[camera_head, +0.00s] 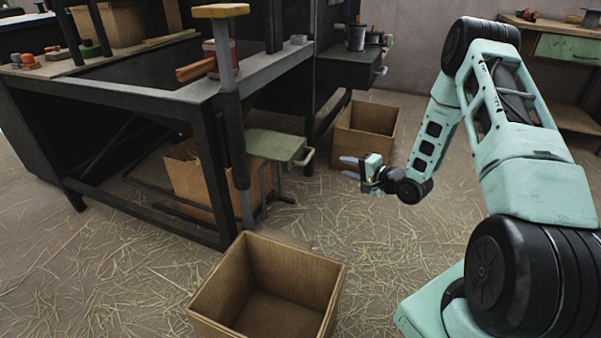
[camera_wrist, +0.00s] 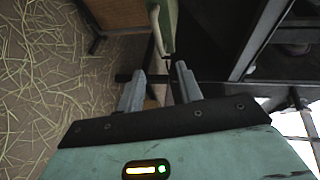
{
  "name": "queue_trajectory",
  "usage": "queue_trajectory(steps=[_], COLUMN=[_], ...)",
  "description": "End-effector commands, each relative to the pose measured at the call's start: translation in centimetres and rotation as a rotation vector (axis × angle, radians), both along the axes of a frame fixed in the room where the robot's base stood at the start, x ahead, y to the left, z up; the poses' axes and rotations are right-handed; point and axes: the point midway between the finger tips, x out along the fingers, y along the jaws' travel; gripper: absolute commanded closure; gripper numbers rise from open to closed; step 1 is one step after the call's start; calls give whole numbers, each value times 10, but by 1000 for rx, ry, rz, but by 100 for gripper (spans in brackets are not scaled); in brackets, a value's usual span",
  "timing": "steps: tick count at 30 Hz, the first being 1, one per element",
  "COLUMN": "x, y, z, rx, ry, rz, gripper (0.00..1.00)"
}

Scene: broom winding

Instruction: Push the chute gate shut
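The chute gate seems to be the pale green panel (camera_head: 277,146) at the right end of the dark workbench, with a light handle (camera_head: 304,157) on its right edge. It sticks out from the bench, below the bench top. In the wrist view the green panel (camera_wrist: 169,22) is partly visible beyond the fingertips, its handle on the left side. My gripper (camera_head: 346,168) is to the right of the handle, apart from it in the head view. Its two fingers are spread with nothing between them, also in the wrist view (camera_wrist: 160,72).
An empty open box (camera_head: 290,268) stands on the straw-strewn floor in front. Another box (camera_head: 367,130) stands behind my gripper. A third box (camera_head: 190,188) sits under the workbench (camera_head: 150,103). A dark post (camera_head: 235,150) rises just left of the panel.

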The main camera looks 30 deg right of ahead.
Motion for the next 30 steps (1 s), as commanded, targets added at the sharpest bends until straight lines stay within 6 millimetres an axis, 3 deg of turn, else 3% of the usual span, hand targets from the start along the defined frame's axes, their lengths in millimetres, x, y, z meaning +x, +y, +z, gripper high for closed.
queue_trajectory(steps=[1,8,24,30], x=[-2,12,116,146], y=[-4,-1,28,35], z=[-8,-13,-36,-41], rx=[15,27,25,25], ry=[-8,-17,-17,-15], rz=[-7,-5,-5,-7], gripper=[64,64,64,64])
